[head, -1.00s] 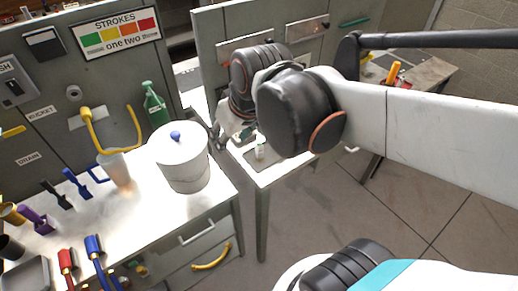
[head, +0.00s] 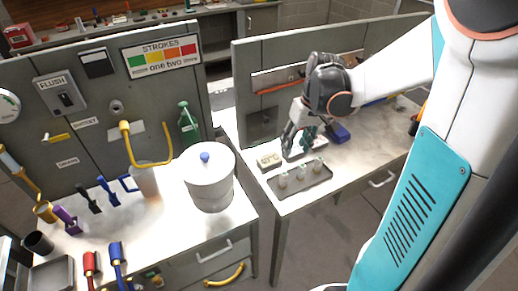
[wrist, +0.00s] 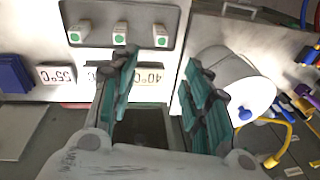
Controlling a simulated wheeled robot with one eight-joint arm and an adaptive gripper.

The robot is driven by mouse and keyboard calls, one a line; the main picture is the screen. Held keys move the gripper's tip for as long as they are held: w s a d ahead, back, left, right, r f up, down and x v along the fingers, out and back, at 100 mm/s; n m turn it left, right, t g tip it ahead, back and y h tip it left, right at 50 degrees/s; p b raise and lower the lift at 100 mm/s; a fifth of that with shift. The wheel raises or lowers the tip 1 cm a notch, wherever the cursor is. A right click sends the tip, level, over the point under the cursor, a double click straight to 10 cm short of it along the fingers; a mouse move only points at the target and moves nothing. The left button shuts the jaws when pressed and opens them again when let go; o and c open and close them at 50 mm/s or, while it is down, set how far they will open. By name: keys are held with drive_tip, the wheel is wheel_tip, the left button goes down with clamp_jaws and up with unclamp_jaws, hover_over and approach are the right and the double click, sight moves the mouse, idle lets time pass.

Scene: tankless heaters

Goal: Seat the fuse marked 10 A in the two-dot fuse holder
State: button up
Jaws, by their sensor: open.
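I cannot make out a fuse marked 10 A or a two-dot fuse holder in either view. My gripper (head: 294,140) is above the back of the right bench (head: 345,168), near the upright panel. In the wrist view my gripper (wrist: 160,72) is open, its teal fingers spread with nothing between them. Another card reads 55°C (wrist: 58,75). A dark tray (head: 309,188) holds three pale upright items, with green tops in the wrist view (wrist: 120,33).
The left bench carries a white lidded pot (head: 208,185), a green bottle (head: 188,122) and several coloured tools. A floor gap separates the benches.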

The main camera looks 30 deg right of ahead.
drive_tip(key=b, duration=0.3)
hover_over(285, 174)
drive_tip(key=d, duration=0.1)
wheel_tip(285, 174, down, 8)
drive_tip(key=shift+w+a+f+b, duration=0.15)
drive_tip(key=shift+f+b, duration=0.2)
drive_tip(key=shift+f, duration=0.6)
drive_tip(key=shift+s+a+f+b, duration=0.15)
drive_tip(key=shift+f+b, duration=0.15)
drive_tip(key=shift+f, duration=0.65)
drive_tip(key=shift+w+a+f+b, duration=0.15)
drive_tip(key=shift+f+b, duration=0.2)
drive_tip(key=shift+f, duration=0.6)
clamp_jaws()
